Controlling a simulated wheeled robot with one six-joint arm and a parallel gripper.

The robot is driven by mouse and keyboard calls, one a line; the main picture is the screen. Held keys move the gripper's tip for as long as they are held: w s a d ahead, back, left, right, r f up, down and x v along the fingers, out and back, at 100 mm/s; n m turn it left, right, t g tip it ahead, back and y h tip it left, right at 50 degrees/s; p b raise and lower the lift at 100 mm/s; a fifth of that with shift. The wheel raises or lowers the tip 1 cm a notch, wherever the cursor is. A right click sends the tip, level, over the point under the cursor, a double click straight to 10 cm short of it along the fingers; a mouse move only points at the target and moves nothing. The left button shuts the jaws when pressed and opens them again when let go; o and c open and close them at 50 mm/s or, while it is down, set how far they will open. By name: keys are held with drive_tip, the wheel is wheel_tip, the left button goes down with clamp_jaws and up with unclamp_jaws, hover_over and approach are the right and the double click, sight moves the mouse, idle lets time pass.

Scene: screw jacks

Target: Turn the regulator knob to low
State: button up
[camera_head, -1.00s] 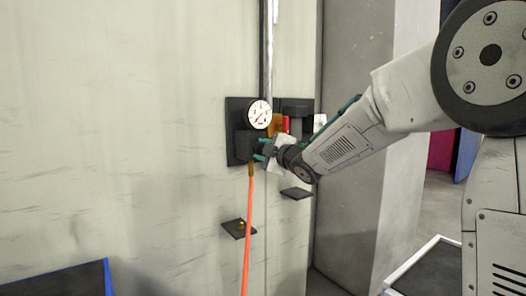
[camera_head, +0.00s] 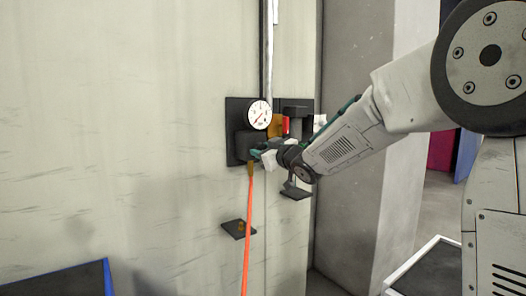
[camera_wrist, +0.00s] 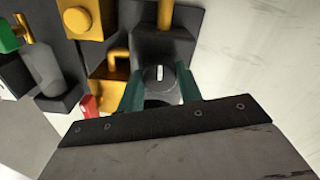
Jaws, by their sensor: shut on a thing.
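The regulator knob (camera_wrist: 159,74) is dark and round with a white mark. In the wrist view, the mark points nearly straight up. My gripper (camera_wrist: 160,88) has one teal finger on each side of the knob and is shut on it. In the head view, my gripper (camera_head: 256,153) is at the dark regulator block (camera_head: 242,144), below a round white gauge (camera_head: 258,114). The knob is hidden there by the gripper and block. The setting labels cannot be read.
A black wall panel (camera_head: 232,107) carries the regulator, a red part (camera_head: 285,124) and yellow fittings (camera_wrist: 107,93). An orange hose (camera_head: 248,225) hangs below. The wall to the left is clear.

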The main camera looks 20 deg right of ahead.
drive_tip(key=shift+f+m, duration=0.15)
drive_tip(key=shift+m, duration=0.35)
drive_tip(key=o, duration=1)
drive_tip(key=v, duration=0.8)
